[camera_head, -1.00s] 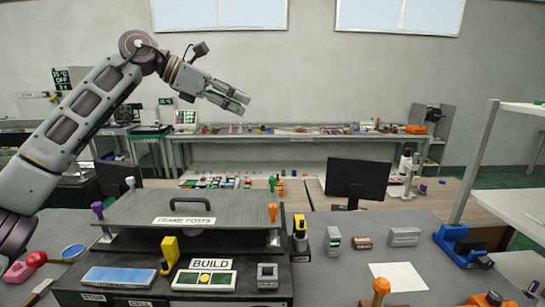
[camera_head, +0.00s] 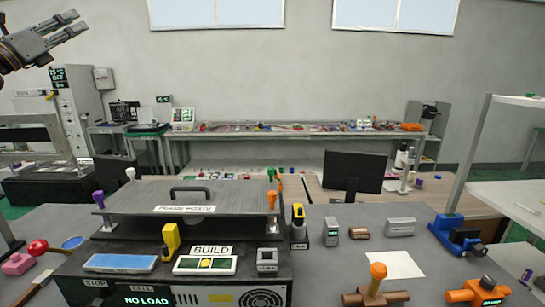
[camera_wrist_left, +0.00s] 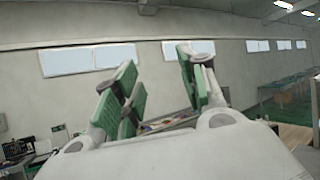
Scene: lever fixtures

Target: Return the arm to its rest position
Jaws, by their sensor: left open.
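My left gripper (camera_head: 78,27) is high at the upper left edge of the head view, raised in front of the wall and well clear of the table. It is empty. In the left wrist view its two green-padded fingers (camera_wrist_left: 160,88) stand apart with nothing between them. Most of the left arm is outside the head view. My right gripper is not in view.
A dark machine with a handled lid (camera_head: 235,197) and a "NO LOAD" display (camera_head: 147,301) stands on the grey bench. Orange-handled fixtures (camera_head: 378,272), a blue fixture (camera_head: 457,234) and a monitor (camera_head: 353,176) stand to the right. The air above the bench is clear.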

